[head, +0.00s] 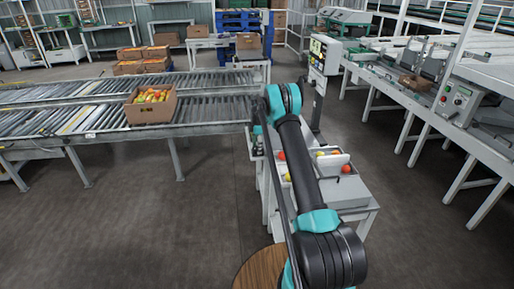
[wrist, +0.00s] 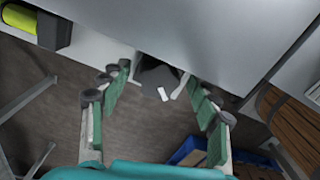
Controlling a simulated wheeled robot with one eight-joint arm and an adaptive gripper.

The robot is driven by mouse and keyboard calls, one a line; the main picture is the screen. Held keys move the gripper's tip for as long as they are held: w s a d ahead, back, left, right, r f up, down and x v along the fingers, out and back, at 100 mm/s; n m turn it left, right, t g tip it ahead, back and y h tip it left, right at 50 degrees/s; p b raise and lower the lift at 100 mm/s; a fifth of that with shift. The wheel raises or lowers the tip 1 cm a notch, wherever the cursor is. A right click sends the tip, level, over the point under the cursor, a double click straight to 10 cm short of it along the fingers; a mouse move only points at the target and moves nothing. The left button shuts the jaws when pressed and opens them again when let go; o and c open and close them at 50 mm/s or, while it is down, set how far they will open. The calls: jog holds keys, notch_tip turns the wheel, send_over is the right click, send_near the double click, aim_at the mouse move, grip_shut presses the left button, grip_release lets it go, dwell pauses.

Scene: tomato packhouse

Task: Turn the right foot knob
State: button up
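In the wrist view a dark grey knob (wrist: 157,76) with a white pointer mark sits under the edge of a pale grey panel (wrist: 220,35). My gripper (wrist: 158,74) is open, with its two green-padded fingers spread left and right. The fingertips reach up to either side of the knob; I cannot tell whether they touch it. In the head view my arm reaches toward a pale grey bench (head: 346,192), and it hides the gripper and the knob.
Trays of red and yellow tomatoes (head: 346,168) are on the bench. A control panel on a post (head: 318,57) stands behind it. A roller conveyor (head: 60,122) carries a tomato carton (head: 150,112) at left. A blue object (wrist: 188,152) lies low in the wrist view.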

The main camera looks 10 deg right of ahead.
jog(key=c, duration=1.1)
jog(key=m, duration=0.4)
jog(key=shift+s, duration=0.1)
jog(key=m, duration=0.4)
jog(key=shift+s, duration=0.1)
jog(key=shift+m, duration=0.4)
jog(key=o, duration=1.2)
